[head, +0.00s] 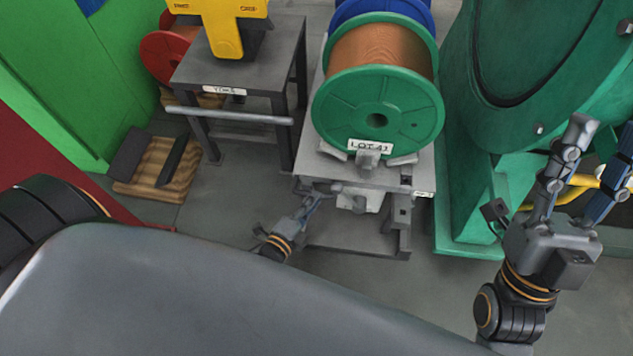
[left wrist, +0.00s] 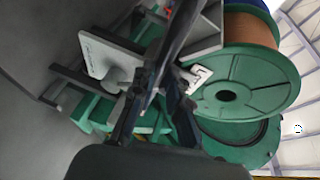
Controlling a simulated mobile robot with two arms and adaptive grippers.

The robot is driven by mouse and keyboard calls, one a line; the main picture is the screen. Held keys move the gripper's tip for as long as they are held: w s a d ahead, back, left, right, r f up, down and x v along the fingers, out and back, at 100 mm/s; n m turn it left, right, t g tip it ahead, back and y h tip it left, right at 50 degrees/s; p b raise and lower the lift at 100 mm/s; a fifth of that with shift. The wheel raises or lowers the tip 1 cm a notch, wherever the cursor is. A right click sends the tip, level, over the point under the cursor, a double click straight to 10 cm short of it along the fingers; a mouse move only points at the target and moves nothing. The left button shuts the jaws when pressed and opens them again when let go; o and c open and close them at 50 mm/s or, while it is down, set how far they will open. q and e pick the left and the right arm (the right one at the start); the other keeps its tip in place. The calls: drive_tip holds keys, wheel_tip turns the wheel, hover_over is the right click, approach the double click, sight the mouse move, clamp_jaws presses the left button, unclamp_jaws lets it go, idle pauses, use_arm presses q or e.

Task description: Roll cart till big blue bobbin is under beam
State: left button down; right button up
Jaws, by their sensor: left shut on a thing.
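A grey cart (head: 312,170) bears a green bobbin of copper wire (head: 376,105) labelled LOT 41. A blue flange (head: 425,12), which looks like the big blue bobbin, shows behind it, mostly hidden and cut by the top edge. My left gripper (head: 322,190) is at the cart's near end, low in front of the green bobbin, and is shut on what looks like the cart's handle bar. In the left wrist view its fingers (left wrist: 158,98) cover the contact. My right gripper (head: 605,132) is raised at the right, fingers spread and empty. I cannot make out the beam.
A dark table (head: 253,65) with a yellow device (head: 222,22) and a projecting grey bar (head: 230,115) stands left of the cart. A green machine (head: 490,200) stands close on the right. A wooden pallet (head: 150,165) lies at left. Some floor (head: 225,205) is clear between pallet and cart.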

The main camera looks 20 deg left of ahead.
use_arm(q)
drive_tip(key=s, duration=0.1)
drive_tip(key=s+d, duration=0.1)
drive_tip(key=s, duration=0.1)
drive_tip(key=s+p, duration=0.1)
drive_tip(key=s, duration=0.1)
drive_tip(key=shift+s+d+f, duration=0.1)
drive_tip(key=shift+d+f, duration=0.3)
use_arm(e)
drive_tip(key=w+f+g, duration=0.1)
drive_tip(key=w+f+g+h, duration=0.1)
drive_tip(key=w, duration=0.1)
drive_tip(key=w+f+g, duration=0.1)
drive_tip(key=shift+w+a+f, duration=0.2)
drive_tip(key=shift+a+f, duration=0.05)
drive_tip(key=shift+f, duration=0.05)
use_arm(q)
drive_tip(key=shift+a, duration=0.1)
use_arm(e)
drive_tip(key=shift+w, duration=0.1)
use_arm(q)
drive_tip(key=c, duration=1.3)
unclamp_jaws()
drive_tip(key=shift+c, duration=0.2)
use_arm(e)
drive_tip(key=shift+w+a, duration=0.1)
use_arm(q)
drive_tip(key=v, duration=1.2)
